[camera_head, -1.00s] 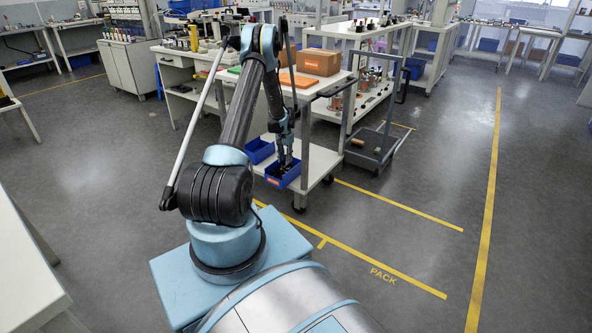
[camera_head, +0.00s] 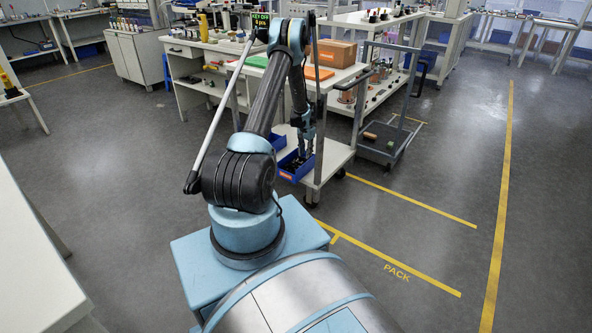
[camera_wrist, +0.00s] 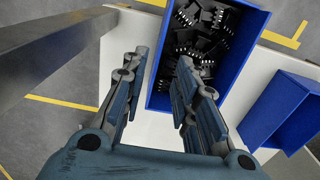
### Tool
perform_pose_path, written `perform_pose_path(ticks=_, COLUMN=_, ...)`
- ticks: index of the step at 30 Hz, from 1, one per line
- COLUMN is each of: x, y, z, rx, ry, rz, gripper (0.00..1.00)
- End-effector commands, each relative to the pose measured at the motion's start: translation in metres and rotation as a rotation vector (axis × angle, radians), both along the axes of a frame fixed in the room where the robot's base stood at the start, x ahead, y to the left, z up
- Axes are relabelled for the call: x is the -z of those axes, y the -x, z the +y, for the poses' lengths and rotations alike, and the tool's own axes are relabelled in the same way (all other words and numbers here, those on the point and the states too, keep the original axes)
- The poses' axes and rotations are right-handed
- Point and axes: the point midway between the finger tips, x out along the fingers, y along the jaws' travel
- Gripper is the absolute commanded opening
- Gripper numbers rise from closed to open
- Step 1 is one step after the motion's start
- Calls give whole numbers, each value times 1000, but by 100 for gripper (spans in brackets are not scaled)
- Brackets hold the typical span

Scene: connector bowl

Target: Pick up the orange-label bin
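The orange-label bin is a blue open box (camera_head: 286,176) on the lower shelf of the white cart, with its orange label facing the front. In the wrist view the blue bin (camera_wrist: 238,62) holds several black connectors (camera_wrist: 205,35). My gripper (camera_head: 302,156) is down at this bin. In the wrist view my gripper (camera_wrist: 164,62) has its two fingers apart. The left finger appears outside the bin's left wall and the right finger over its inside, with that wall between them. Whether either finger touches the wall cannot be told.
A second blue bin (camera_wrist: 285,112) that looks empty stands beside it on the white shelf (camera_wrist: 150,128). A grey cart post (camera_wrist: 50,55) rises close to the left finger. A cardboard box (camera_head: 335,52) sits on the cart's top. Open floor (camera_head: 430,180) lies to the right.

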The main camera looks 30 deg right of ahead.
Motion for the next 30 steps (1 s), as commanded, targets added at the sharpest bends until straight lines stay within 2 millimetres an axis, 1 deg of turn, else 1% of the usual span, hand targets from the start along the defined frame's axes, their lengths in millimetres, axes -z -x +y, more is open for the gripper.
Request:
perform_pose_path(ticks=1, x=9, y=0, z=-1, rx=1, ry=0, rz=0, gripper=28)
perform_pose_path(ticks=6, x=32, y=1, z=-2, rx=2, ry=0, rz=0, gripper=28)
perform_pose_path(ticks=9, x=41, y=1, z=-2, rx=2, ry=0, rz=0, gripper=28)
perform_pose_path(ticks=17, x=50, y=1, z=-2, rx=2, ry=0, rz=0, gripper=28)
perform_pose_path(ticks=19, x=55, y=1, z=-3, rx=2, ry=0, rz=0, gripper=28)
perform_pose_path(ticks=25, x=77, y=-1, z=-8, rx=2, ry=0, rz=0, gripper=28)
perform_pose_path(ticks=30, x=95, y=-1, z=-8, rx=2, ry=0, rz=0, gripper=28)
